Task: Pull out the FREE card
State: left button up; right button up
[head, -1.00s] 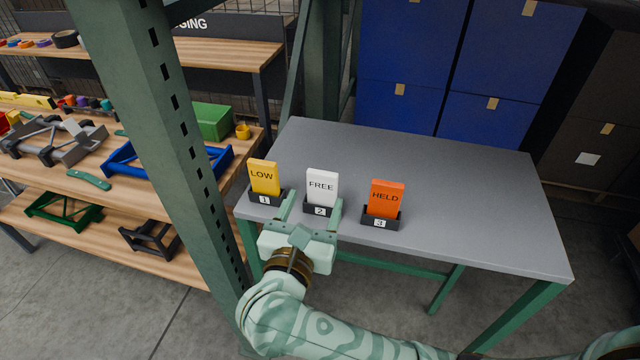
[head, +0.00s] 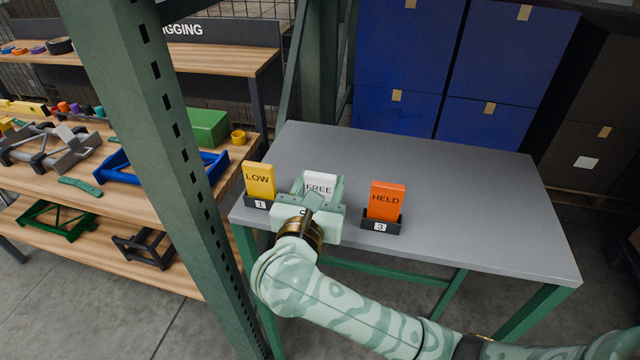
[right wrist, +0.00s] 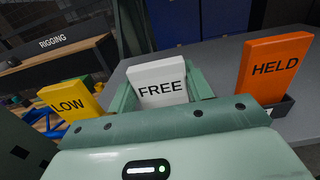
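The white FREE card (head: 320,182) stands upright between the yellow LOW card (head: 259,180) and the orange HELD card (head: 386,200), near the front edge of the grey table. My right gripper (head: 319,186) is at the FREE card, with one finger on each side of it. The fingers look open around the card, and a firm grip does not show. In the right wrist view the FREE card (right wrist: 158,84) faces me between the fingers. Its lower part and its holder are hidden behind my gripper. My left gripper is not in view.
The LOW card's holder (head: 258,203) and the HELD card's holder (head: 380,227) stand close on either side. A green upright post (head: 150,130) rises left of the table. The table (head: 460,190) is clear behind and to the right.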

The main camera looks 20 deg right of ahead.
aim_at(320, 175)
jog(key=shift+r+p, duration=1.7)
jog(key=shift+r, duration=0.8)
jog(key=shift+p+v, duration=0.55)
jog(key=shift+v, duration=1.95)
jog(key=v, duration=0.5)
jog(key=shift+a+p, duration=0.1)
jog(key=shift+p, duration=0.2)
jog(key=shift+f, duration=0.1)
